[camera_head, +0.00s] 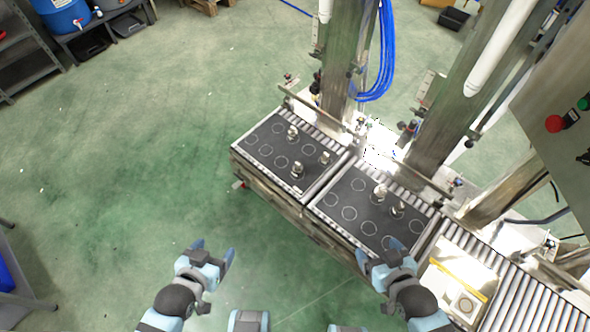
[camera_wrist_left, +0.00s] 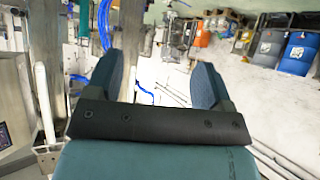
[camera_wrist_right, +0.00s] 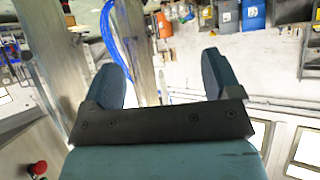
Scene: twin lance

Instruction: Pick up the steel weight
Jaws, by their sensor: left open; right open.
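Several small shiny metal weights stand on two dark mats with ring marks. On the left mat (camera_head: 262,150) I see one weight toward the back (camera_head: 292,131), one at the right (camera_head: 324,157) and one near the front (camera_head: 297,169). On the right mat (camera_head: 345,190) stand two more, one farther back (camera_head: 380,191) and one closer (camera_head: 397,209). My left gripper (camera_head: 213,250) is open and empty, over the floor left of the stations. My right gripper (camera_head: 387,254) is open and empty, near the front edge of the right mat. Neither wrist view shows a weight.
Upright columns and clamp bars rise behind the mats. A roller conveyor (camera_head: 520,290) with a yellow-edged panel (camera_head: 465,283) lies at the right. A control box with a red button (camera_head: 555,123) hangs at the right edge. Green floor is free at the left.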

